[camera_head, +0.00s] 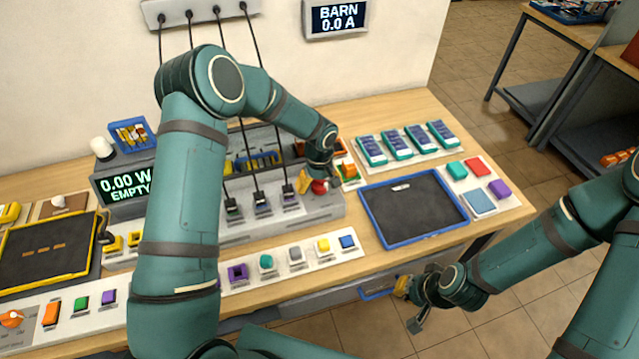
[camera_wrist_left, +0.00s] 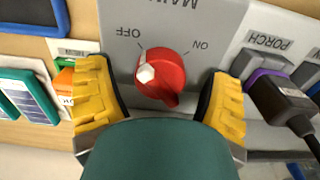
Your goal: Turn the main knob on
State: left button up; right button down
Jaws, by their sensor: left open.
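The red main knob (camera_wrist_left: 164,78) sits on a grey panel labelled MAIN, with OFF and ON printed beside it; the lettering appears upside down in the left wrist view. A white mark on the knob lies on its OFF side. In the head view the knob (camera_head: 319,187) shows at the right end of the grey console. My left gripper (camera_wrist_left: 160,100) is open, its yellow fingers on either side of the knob with gaps, not gripping it. In the head view it (camera_head: 314,180) is partly hidden by its wrist. My right gripper (camera_head: 408,306) is empty and looks open, in front of the bench.
A black plug (camera_wrist_left: 285,98) in the PORCH socket stands close beside one finger. A wattage display (camera_head: 125,184) reads 0.00 W, EMPTY; the BARN display (camera_head: 337,17) reads 0.0 A.

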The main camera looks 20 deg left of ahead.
pick_arm(q)
jog(key=c, duration=1.2)
jog(key=shift+c, duration=0.3)
jog(key=m+b, duration=0.2)
jog(key=m, duration=0.1)
jog(key=shift+f, duration=0.15)
jog(key=m+b, duration=0.2)
jog(key=m, duration=0.3)
jog(key=shift+s, duration=0.1)
jog(key=m+b, duration=0.1)
jog(key=m, duration=0.3)
jog(key=shift+m, duration=0.3)
jog(key=m, duration=0.5)
jog(key=shift+m, duration=0.3)
